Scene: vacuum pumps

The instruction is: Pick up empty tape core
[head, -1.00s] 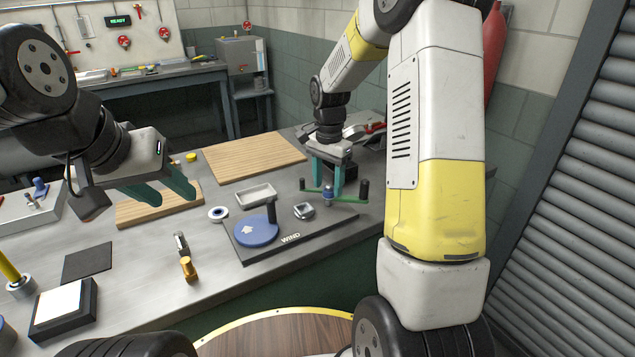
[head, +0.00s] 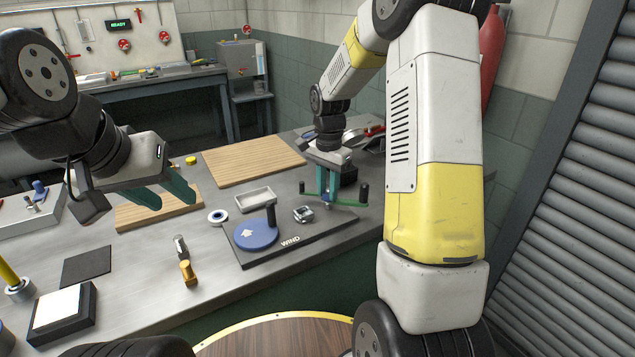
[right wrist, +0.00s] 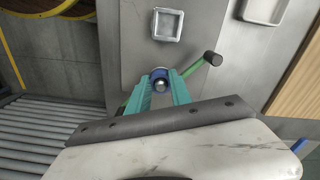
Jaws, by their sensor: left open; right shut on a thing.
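A small blue ring, which looks like the empty tape core (right wrist: 155,74), sits around a round metal knob in the right wrist view. It is at the middle of a green two-armed bar (head: 349,204) with black end knobs. My right gripper (head: 327,199) points down there, its teal fingers shut on the ring's sides. The fingers also show in the right wrist view (right wrist: 158,84), and hide part of the ring. My left gripper (head: 176,203) is open and empty, above the table at the left, near a wooden board.
The dark WIND base (head: 325,233) carries a blue crank disc (head: 256,235) and a small square metal frame (head: 303,214). A white ring (head: 217,216), a shallow tray (head: 254,199) and wooden boards (head: 255,161) lie nearby.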

